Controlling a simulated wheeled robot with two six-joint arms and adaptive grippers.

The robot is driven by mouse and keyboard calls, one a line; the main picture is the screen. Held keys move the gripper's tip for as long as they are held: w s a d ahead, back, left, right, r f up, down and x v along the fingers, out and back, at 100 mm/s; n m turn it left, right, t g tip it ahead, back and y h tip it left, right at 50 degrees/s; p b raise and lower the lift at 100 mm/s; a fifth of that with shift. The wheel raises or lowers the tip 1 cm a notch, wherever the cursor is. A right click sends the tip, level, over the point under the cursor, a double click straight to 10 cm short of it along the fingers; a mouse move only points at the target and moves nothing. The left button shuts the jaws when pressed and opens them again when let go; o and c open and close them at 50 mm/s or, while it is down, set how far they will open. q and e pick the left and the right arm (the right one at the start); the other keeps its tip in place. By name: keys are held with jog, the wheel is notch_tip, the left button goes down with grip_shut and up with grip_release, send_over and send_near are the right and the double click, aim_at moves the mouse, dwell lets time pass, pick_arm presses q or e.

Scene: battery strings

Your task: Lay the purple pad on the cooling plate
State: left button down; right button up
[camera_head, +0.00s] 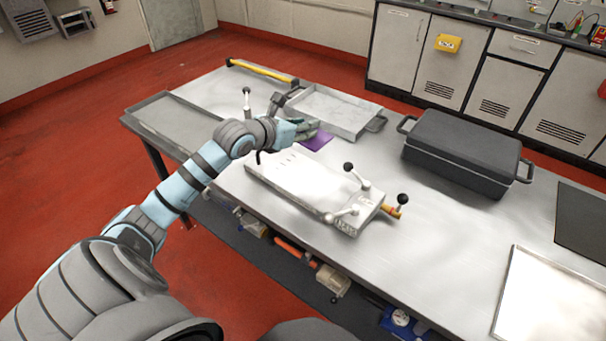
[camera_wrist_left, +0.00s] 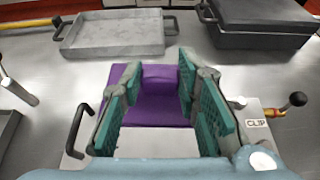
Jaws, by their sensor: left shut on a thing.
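The purple pad (camera_head: 317,141) shows beside my left gripper (camera_head: 303,128) in the head view. In the left wrist view the pad (camera_wrist_left: 152,108) lies between the two green-lined fingers of the left gripper (camera_wrist_left: 158,100), which is shut on its raised part. The pale metal cooling plate (camera_head: 300,182), with black-knobbed clamp levers, lies on the table in front of the pad. In the wrist view the plate (camera_wrist_left: 160,143) shows below the pad. The pad's height above plate or table cannot be told, and the hand hides part of the pad. My right gripper is not in view.
A shallow grey metal tray (camera_head: 328,127) stands behind the pad, close to the left hand. A closed dark case (camera_head: 462,152) stands right of it. A yellow bar (camera_head: 262,71) lies at the far left. The metal table (camera_head: 440,230) is clear right of the plate.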

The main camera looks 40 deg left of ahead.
pick_arm(q)
notch_tip(320, 180, down, 15)
jog(key=b, duration=0.3)
jog(key=shift+b, duration=0.3)
jog(key=c, duration=1.2)
grip_release()
jog(key=p+v, duration=1)
jog(key=v, duration=0.2)
jog(key=shift+r, duration=0.1)
